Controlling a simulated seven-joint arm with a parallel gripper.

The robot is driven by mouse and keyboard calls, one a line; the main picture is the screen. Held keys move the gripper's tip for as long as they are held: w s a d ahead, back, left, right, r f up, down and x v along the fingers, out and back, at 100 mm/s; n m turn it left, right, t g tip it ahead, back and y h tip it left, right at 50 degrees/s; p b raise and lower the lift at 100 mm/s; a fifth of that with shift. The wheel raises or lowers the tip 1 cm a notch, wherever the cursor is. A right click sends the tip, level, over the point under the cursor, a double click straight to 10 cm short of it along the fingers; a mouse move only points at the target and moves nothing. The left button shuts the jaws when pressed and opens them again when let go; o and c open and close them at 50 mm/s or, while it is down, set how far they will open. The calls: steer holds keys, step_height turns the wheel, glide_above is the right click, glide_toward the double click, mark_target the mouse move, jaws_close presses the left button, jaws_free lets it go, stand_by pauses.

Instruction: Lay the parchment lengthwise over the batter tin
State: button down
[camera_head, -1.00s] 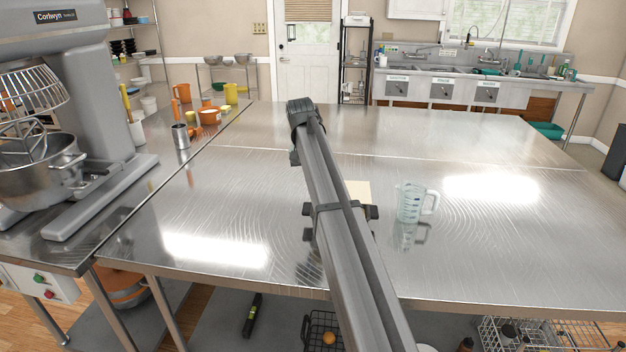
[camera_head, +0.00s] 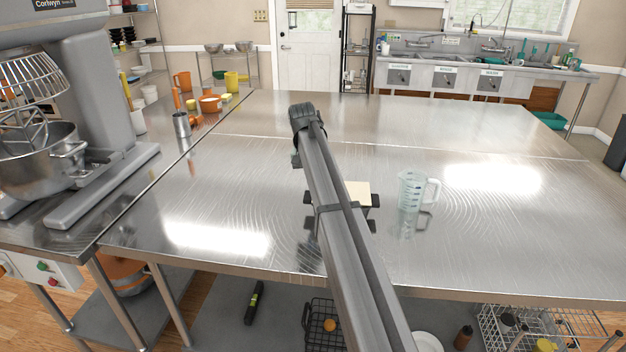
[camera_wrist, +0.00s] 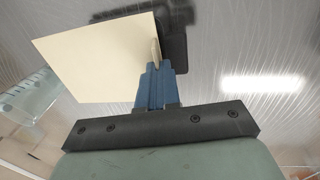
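The parchment is a flat cream sheet. In the head view a part of the parchment (camera_head: 358,194) shows just right of my arm, which hides the rest. In the wrist view the parchment (camera_wrist: 95,58) spreads left of my gripper (camera_wrist: 155,68). The blue fingers are close together, with a narrow raised edge of the sheet between their tips. In the head view my gripper is hidden behind my arm.
A clear measuring jug (camera_head: 412,190) stands on the steel table (camera_head: 500,225) right of the parchment; it also shows at the left of the wrist view (camera_wrist: 28,98). A large mixer (camera_head: 75,100) stands at the left. The table's right and far parts are clear.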

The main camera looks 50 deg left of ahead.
steer(key=shift+f, duration=0.75)
stand_by(1.1)
steer(key=c, duration=1.3)
jaws_free()
steer(key=shift+r, duration=0.1)
steer(key=r, duration=0.4)
steer(key=s+a+r, duration=0.1)
steer(key=r, duration=0.8)
steer(key=shift+s+a+r, duration=0.15)
steer(key=shift+s+r, duration=0.1)
